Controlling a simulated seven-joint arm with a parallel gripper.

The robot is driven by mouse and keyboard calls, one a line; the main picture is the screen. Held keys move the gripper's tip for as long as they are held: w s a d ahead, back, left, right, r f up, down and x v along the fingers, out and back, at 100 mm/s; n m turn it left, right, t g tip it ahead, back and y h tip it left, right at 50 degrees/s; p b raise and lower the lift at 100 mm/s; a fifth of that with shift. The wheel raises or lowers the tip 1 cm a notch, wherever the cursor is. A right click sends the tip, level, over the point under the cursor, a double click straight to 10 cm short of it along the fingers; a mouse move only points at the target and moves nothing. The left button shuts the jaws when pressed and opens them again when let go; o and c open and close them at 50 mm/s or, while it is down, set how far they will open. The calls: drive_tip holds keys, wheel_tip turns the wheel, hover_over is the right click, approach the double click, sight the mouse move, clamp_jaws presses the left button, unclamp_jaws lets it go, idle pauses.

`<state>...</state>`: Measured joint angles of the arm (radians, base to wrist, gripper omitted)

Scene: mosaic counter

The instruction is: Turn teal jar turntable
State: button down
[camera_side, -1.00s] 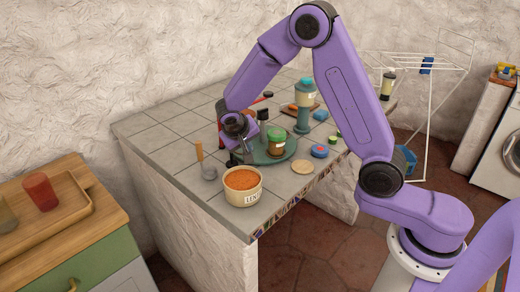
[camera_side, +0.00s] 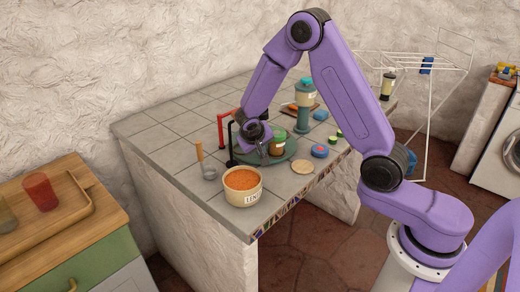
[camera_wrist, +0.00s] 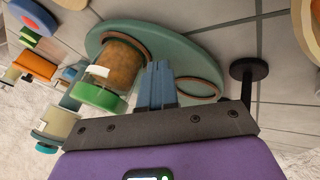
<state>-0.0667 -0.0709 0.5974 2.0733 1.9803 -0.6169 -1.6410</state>
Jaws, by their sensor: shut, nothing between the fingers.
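The teal turntable (camera_side: 291,153) is a round disc lying flat on the tiled counter. It fills the upper middle of the wrist view (camera_wrist: 205,48). A brown-filled jar with a green lid (camera_side: 279,147) stands on it; the jar also shows in the wrist view (camera_wrist: 122,62), left of my fingers. My gripper (camera_side: 263,160) is shut and empty, low over the left part of the disc beside the jar. In the wrist view its blue-grey fingers (camera_wrist: 158,68) point down at the disc, next to a brown-edged ring. I cannot tell whether the fingertips touch anything.
A black post (camera_side: 230,146) stands close left of my gripper, with a red post (camera_side: 221,124) behind it. The LENT-labelled tub (camera_side: 243,187) is in front. A teal-lidded dispenser (camera_side: 305,105) stands behind the disc; a blue round container (camera_side: 319,151) is to its right.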

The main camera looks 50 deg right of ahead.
drive_tip(key=shift+s+d+n+t, duration=0.4)
drive_tip(key=shift+s+d+n, duration=0.15)
drive_tip(key=shift+n, duration=0.15)
drive_tip(key=shift+s+d, duration=0.4)
